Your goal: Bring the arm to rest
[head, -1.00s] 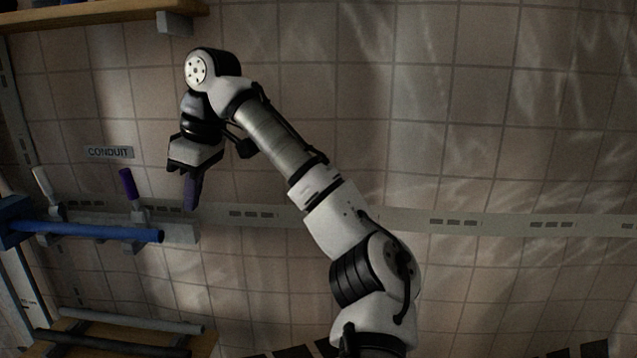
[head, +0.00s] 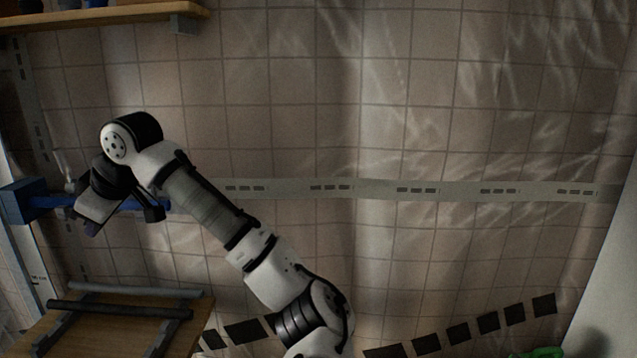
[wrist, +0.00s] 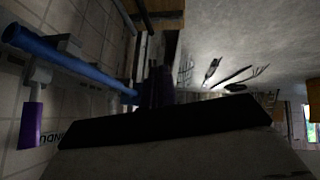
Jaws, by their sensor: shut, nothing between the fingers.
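In the wrist view, the fingers (wrist: 158,86) are dark and partly hidden behind the gripper's body. The blue pipe (wrist: 70,62) runs to the left of them there.
A blue block (head: 22,202) sits at the left end of the pipe. A purple handle (wrist: 31,122) hangs below the pipe in the wrist view. A wooden table with dark rods (head: 118,309) stands lower left, and a wooden shelf (head: 110,17) is above. The wall area right of my arm is clear.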

